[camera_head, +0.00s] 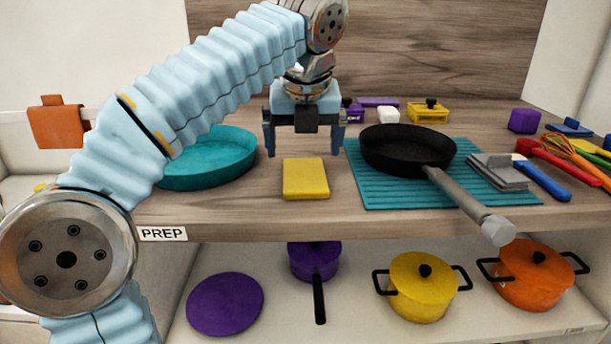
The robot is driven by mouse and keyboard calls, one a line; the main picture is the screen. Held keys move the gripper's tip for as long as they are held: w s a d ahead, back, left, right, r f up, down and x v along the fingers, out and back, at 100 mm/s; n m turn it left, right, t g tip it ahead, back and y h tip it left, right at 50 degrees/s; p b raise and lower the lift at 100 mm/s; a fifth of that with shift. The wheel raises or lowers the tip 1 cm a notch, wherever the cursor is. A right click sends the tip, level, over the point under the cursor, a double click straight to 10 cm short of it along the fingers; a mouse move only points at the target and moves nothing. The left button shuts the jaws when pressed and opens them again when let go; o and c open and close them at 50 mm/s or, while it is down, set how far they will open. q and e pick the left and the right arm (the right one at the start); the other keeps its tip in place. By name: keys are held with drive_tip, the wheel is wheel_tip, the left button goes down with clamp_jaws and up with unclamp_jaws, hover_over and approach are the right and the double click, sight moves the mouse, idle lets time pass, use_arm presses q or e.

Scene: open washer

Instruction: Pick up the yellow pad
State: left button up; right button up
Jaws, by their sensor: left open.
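The yellow pad (305,179) lies flat on the wooden counter, near its front edge and left of the teal mat. My left gripper (304,148) is above and slightly behind the pad, pointing down. Its two fingers are spread wide and nothing is between them. The gripper looks apart from the pad, though the exact height is hard to tell. My right gripper does not show.
A teal bowl (210,160) stands close left of the pad. A black pan (405,148) sits on the teal ribbed mat (365,190) at right, its handle jutting past the counter edge. Small containers stand behind. Pots (422,287) fill the lower shelf.

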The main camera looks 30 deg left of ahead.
sight(304, 174)
use_arm(q)
drive_tip(key=x, duration=0.6)
drive_tip(key=shift+d+f+b, duration=0.2)
drive_tip(key=shift+d+b, duration=0.05)
drive_tip(key=shift+b, duration=0.1)
drive_tip(key=shift+c, duration=0.2)
drive_tip(key=c, duration=0.8)
drive_tip(key=shift+r, duration=0.1)
drive_tip(key=shift+c, duration=0.2)
